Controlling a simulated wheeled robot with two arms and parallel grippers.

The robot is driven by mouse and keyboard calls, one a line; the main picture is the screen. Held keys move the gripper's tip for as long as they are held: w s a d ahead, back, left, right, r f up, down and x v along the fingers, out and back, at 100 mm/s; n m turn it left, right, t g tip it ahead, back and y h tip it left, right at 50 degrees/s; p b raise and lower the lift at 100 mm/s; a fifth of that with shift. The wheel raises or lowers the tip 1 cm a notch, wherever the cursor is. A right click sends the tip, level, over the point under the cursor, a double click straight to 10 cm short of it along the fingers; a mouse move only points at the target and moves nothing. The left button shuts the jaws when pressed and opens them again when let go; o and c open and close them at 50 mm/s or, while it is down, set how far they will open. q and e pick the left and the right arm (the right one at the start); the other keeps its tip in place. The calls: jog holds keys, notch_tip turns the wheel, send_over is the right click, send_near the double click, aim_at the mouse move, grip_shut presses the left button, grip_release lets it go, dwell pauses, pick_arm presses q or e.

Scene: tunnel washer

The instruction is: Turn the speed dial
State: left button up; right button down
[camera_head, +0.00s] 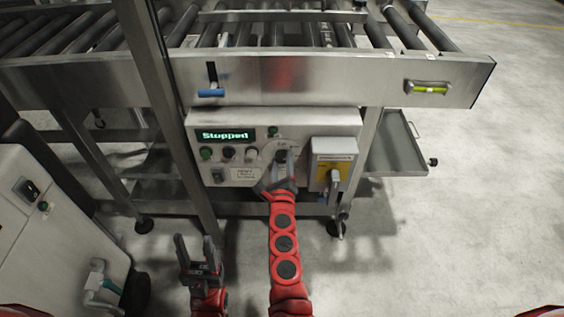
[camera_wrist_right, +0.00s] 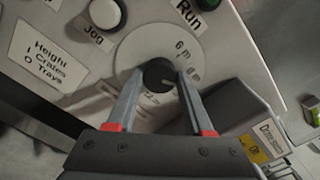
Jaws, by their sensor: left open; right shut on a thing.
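The speed dial (camera_wrist_right: 159,76) is a round black knob on a pale disc (camera_wrist_right: 138,50) with printed numbers, seen in the right wrist view. My right gripper (camera_wrist_right: 158,90) is shut on the knob, with one finger on each side of it. In the head view my right gripper (camera_head: 281,168) reaches the control panel (camera_head: 210,117) and mostly hides the dial. The display (camera_head: 225,135) on the panel reads "Stopped". My left gripper (camera_head: 198,258) is open and empty, low in front of the machine and apart from the panel.
Several buttons sit left of the dial, and a green Run button (camera_head: 273,131) is above it. A grey box with a yellow label (camera_head: 334,166) is close on the right. A roller conveyor (camera_head: 290,80) runs above the panel. A white cabinet (camera_head: 50,225) stands at the left.

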jog(key=n+p, duration=0.1)
jog(key=n, duration=0.4)
jog(key=shift+r+n, duration=0.1)
jog(key=shift+n, duration=0.2)
jog(key=n+p, duration=0.2)
jog(key=n, duration=0.2)
jog(key=shift+n+p, duration=0.8)
jog(key=shift+n, duration=0.5)
jog(key=shift+c, duration=1.5)
grip_release()
jog(key=shift+s, duration=0.1)
